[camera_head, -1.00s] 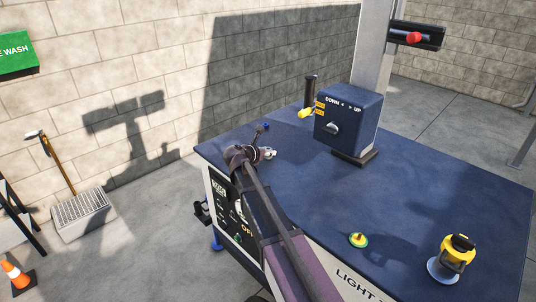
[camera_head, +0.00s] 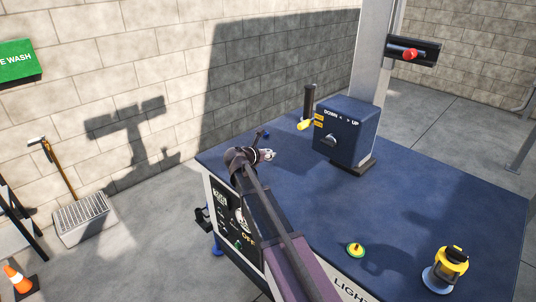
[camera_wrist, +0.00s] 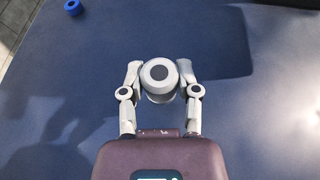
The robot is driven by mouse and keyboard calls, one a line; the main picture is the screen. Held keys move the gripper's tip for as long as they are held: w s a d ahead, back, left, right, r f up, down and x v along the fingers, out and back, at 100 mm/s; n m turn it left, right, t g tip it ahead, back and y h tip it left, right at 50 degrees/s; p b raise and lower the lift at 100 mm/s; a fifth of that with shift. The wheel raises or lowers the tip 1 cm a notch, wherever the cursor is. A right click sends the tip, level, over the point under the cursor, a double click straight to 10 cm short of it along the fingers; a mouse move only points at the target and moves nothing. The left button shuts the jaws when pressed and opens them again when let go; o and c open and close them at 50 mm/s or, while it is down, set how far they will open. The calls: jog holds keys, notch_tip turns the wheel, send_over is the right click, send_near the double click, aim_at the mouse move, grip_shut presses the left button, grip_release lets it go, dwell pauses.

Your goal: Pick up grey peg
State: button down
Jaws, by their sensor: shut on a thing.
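The grey peg (camera_wrist: 159,78) is a round, light-grey piece with a dark disc on its top face. In the wrist view it sits between the two fingertips of my gripper (camera_wrist: 160,84), with one finger against each side. The gripper is shut on it. The peg's lower part is hidden, so I cannot tell whether it touches the table. In the head view my gripper (camera_head: 266,155) is over the far left part of the blue table top (camera_head: 400,200), and the peg is small and partly hidden there.
A small blue piece (camera_head: 265,133) lies beyond my gripper; it also shows in the wrist view (camera_wrist: 72,8). A blue control box (camera_head: 346,127) stands at the back.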

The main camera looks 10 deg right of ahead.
jog(key=s, duration=0.5)
jog(key=s+a+r, duration=0.1)
jog(key=s, duration=0.4)
jog(key=s+p, duration=0.1)
jog(key=s, duration=0.4)
jog(key=shift+s+a+r, duration=0.2)
jog(key=shift+s+a, duration=0.2)
